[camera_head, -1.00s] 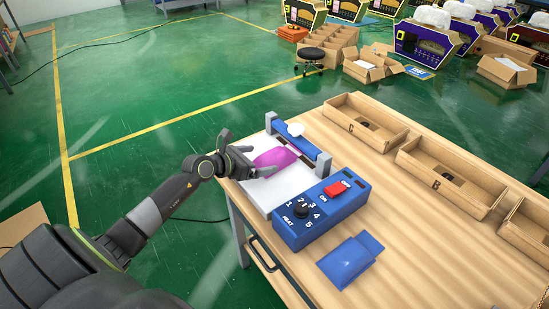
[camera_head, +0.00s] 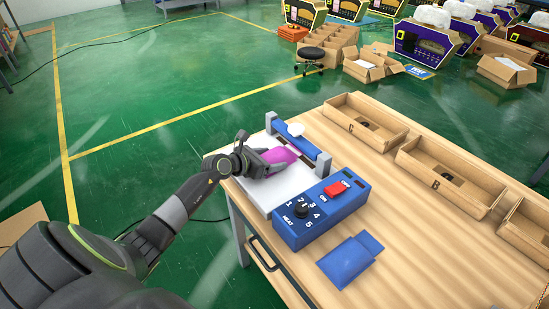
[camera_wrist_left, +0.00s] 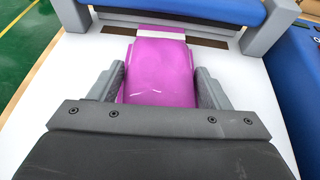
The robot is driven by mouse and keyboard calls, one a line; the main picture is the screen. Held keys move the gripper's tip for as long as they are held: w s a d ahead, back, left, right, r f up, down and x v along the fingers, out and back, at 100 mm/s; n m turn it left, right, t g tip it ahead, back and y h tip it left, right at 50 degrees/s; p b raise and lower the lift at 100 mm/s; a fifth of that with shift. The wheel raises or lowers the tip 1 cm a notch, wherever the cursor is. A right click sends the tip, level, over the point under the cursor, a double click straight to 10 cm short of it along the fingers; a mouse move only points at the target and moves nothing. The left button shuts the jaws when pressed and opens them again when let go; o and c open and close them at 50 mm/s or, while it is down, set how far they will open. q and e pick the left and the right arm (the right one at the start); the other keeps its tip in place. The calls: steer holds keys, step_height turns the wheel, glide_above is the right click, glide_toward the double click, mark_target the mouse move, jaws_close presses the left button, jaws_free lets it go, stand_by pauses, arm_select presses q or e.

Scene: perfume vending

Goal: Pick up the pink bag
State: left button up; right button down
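The pink bag (camera_head: 280,155) lies on the white top (camera_head: 257,187) of the blue-framed device, close to the raised blue bar (camera_head: 303,143). It shows as a glossy magenta pouch (camera_wrist_left: 160,72) in the left wrist view, its far end near the bar. My left gripper (camera_head: 266,158) is at the bag's near end. In the left wrist view its fingers (camera_wrist_left: 160,88) stand on both sides of the bag, very close to its edges. I see no clear squeeze, and the bag rests on the white surface. My right gripper is not in view.
A blue control box (camera_head: 318,210) with a red switch and a black dial stands right of the bag. A blue pouch (camera_head: 350,261) lies on the wooden table (camera_head: 420,255). Open cardboard trays (camera_head: 362,117) line the far edge.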

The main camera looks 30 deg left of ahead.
arm_select(q)
steer(key=c, duration=0.4)
